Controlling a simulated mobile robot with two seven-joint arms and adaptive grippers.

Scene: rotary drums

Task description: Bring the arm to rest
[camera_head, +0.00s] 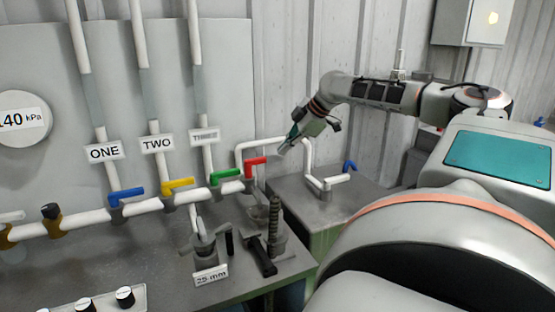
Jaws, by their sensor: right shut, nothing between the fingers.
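My right arm (377,92) comes in from the right and reaches left past the grey wall. My right gripper (284,149) is at its end, shut and empty, pointing down and to the left. In the picture its tips are close to the red valve handle (257,160) and the white pipe; I cannot tell whether they touch. My left gripper is not in view.
Blue (127,195), yellow (178,186) and green (225,176) handles sit along the white pipe under signs ONE, TWO and THREE. Another blue handle (350,166) stands on the right-hand block. A 25 mm label (210,275) and a black-handled clamp (265,262) are at the bench front.

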